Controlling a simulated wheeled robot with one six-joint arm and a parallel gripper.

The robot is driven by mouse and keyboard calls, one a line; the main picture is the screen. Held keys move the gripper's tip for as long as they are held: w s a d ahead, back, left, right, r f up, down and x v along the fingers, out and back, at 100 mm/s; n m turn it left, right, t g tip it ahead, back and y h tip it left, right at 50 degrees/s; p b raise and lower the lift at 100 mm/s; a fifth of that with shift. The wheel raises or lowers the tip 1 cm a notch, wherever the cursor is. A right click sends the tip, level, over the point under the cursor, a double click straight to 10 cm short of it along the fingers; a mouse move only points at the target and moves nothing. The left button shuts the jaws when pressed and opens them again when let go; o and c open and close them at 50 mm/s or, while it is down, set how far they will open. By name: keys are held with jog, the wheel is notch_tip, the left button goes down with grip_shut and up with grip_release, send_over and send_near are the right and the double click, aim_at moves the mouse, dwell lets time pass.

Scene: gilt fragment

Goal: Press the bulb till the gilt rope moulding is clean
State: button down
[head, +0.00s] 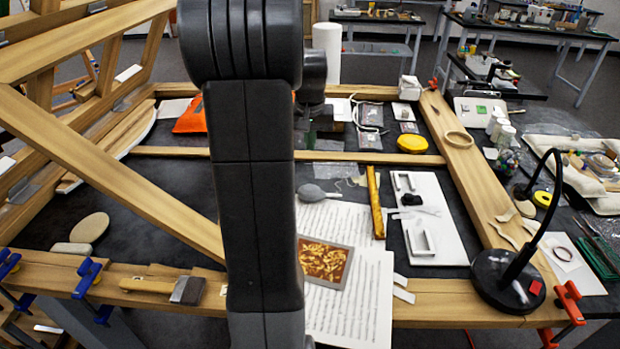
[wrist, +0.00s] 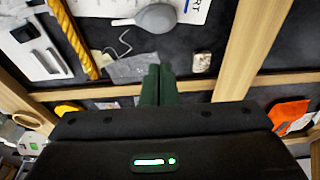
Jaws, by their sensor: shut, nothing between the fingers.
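The grey bulb (head: 311,192) lies on the dark table, partly over a printed sheet, just right of my arm. Its thin nozzle points right, toward the gilt rope moulding (head: 376,205), and stops short of it. The moulding is a narrow gold twisted strip; whether dust lies on it is too small to tell. In the wrist view the bulb (wrist: 158,17) is at the top and the moulding (wrist: 73,38) at upper left. My gripper (wrist: 159,72) has its green fingers shut together, empty, below the bulb in that view and apart from it. In the head view my arm hides most of it.
A wooden bar (head: 350,157) crosses the table behind the bulb. A white board (head: 444,230) with white brackets and a black item lies right of the moulding. A patterned panel (head: 324,262) lies on sheets in front. A black lamp (head: 508,277) stands front right.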

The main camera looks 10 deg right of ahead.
jog(key=p, duration=0.1)
send_near(310, 187)
jog(key=x, duration=0.2)
jog(key=w+x, duration=0.1)
jog(key=x, duration=0.2)
jog(key=shift+w+d+f, duration=0.1)
jog(key=shift+d+f, duration=0.05)
jog(key=shift+f, duration=0.65)
jog(key=shift+f, duration=0.1)
jog(key=shift+b+x, duration=0.75)
jog(key=shift+x, duration=0.15)
jog(key=shift+s, duration=0.3)
jog(key=v, duration=1.4)
jog(key=shift+b, duration=0.35)
